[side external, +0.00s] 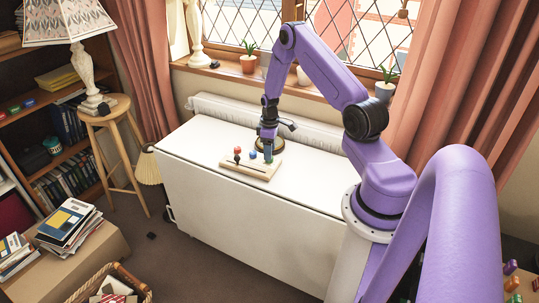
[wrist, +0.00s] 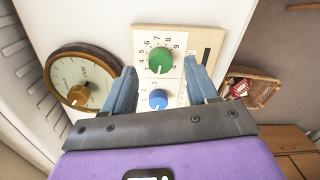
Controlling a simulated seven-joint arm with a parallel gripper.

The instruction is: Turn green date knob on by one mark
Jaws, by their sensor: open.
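In the wrist view the green knob (wrist: 160,60) sits on a cream panel (wrist: 143,39) with printed numbers around it. Its pale pointer mark faces down in the picture, toward the blue knob (wrist: 158,98). My gripper (wrist: 159,66) is open, with one fingertip on each side of the green knob and gaps between. I cannot tell how far above the panel the tips are. In the side external view my gripper (side external: 268,154) points down at the far right end of the panel (side external: 262,172), and the green knob is not clearly visible there.
A round brass-rimmed dial (wrist: 62,68) with an orange-brown knob stands left of the panel in the wrist view. Red (side external: 238,149) and blue (side external: 252,155) tops show on the panel from the side. The white tabletop (side external: 200,137) around is mostly clear.

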